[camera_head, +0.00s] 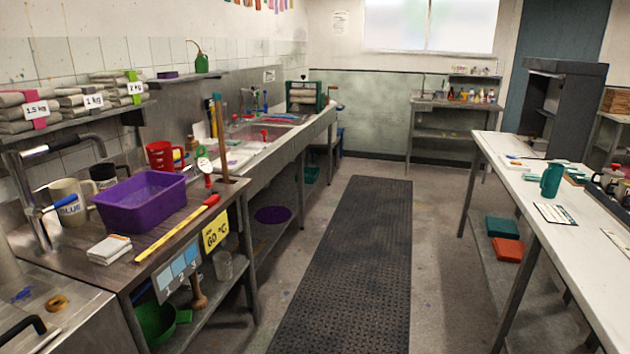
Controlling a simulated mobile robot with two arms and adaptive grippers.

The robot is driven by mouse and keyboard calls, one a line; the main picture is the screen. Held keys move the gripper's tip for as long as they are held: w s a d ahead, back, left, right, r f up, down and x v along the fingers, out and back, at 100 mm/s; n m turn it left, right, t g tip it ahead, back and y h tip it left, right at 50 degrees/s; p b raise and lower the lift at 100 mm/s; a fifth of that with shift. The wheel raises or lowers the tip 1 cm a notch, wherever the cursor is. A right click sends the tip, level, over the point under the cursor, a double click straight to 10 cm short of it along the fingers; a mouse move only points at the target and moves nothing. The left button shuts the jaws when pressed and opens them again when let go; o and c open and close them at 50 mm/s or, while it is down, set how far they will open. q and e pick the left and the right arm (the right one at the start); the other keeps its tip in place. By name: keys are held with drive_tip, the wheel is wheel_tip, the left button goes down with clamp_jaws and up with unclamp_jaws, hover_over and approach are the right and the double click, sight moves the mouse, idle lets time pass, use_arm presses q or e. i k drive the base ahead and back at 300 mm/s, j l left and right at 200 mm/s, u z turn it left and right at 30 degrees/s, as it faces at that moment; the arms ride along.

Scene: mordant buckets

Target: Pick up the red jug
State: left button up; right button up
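A red jug (161,154) stands upright at the back of the dark wooden counter (122,275) on the left, behind a purple tub (142,198). The tub's rim is just in front of it, and the jug's lowest part is hard to make out. Neither of my grippers shows in the head view.
A red-and-yellow stick (178,229) lies along the counter's front edge. A dark mat (345,265) covers the clear aisle; a white table (560,215) stands right.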

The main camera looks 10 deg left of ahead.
sight(159, 154)
drive_tip(key=i+l+u, duration=0.1)
drive_tip(key=i+u, duration=0.15)
drive_tip(key=i, duration=0.2)
drive_tip(key=i+l+u, duration=0.25)
drive_tip(key=i, duration=0.2)
